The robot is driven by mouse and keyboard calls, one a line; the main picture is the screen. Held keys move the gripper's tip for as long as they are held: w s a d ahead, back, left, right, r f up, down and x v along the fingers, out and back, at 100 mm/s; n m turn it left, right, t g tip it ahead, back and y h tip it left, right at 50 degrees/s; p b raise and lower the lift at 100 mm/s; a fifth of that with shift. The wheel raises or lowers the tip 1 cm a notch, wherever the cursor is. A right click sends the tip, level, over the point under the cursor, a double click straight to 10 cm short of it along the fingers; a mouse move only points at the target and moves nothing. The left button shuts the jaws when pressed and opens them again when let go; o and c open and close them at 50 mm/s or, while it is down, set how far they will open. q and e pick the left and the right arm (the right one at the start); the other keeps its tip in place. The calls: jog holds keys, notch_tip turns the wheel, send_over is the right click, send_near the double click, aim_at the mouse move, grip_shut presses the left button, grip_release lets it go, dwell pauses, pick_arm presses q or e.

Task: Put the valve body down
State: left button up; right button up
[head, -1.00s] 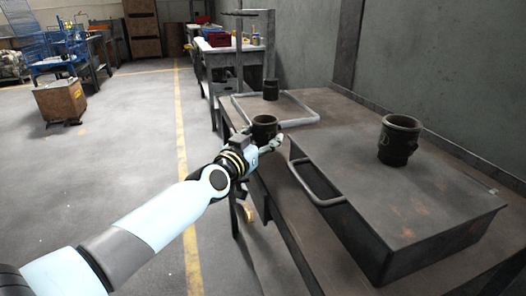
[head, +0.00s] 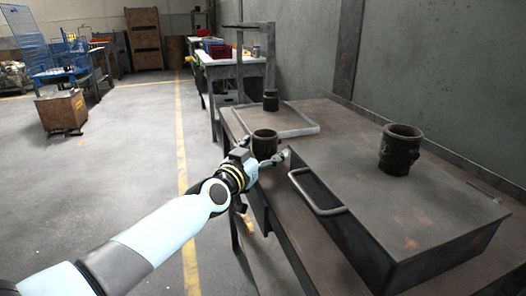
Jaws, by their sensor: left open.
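A dark valve body (head: 264,145) stands upright near the left edge of the workbench. My left gripper (head: 266,160) is open beside its near side, with one finger reaching past its lower right. The gripper hides part of the valve body's base, and I cannot tell whether they touch. A similar dark valve body (head: 400,150) stands upright on top of the flat metal box. A smaller-looking dark one (head: 271,100) stands on the tray further back. My right gripper is out of view.
The metal box (head: 420,205) with a bar handle (head: 318,197) fills the bench's near right. A shallow grey tray (head: 305,130) lies behind the valve body. A wall bounds the right side; open floor lies left.

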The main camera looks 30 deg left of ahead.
pick_arm(q)
jog(key=s+p, duration=0.2)
jog(key=s, duration=1)
jog(key=shift+d, duration=0.35)
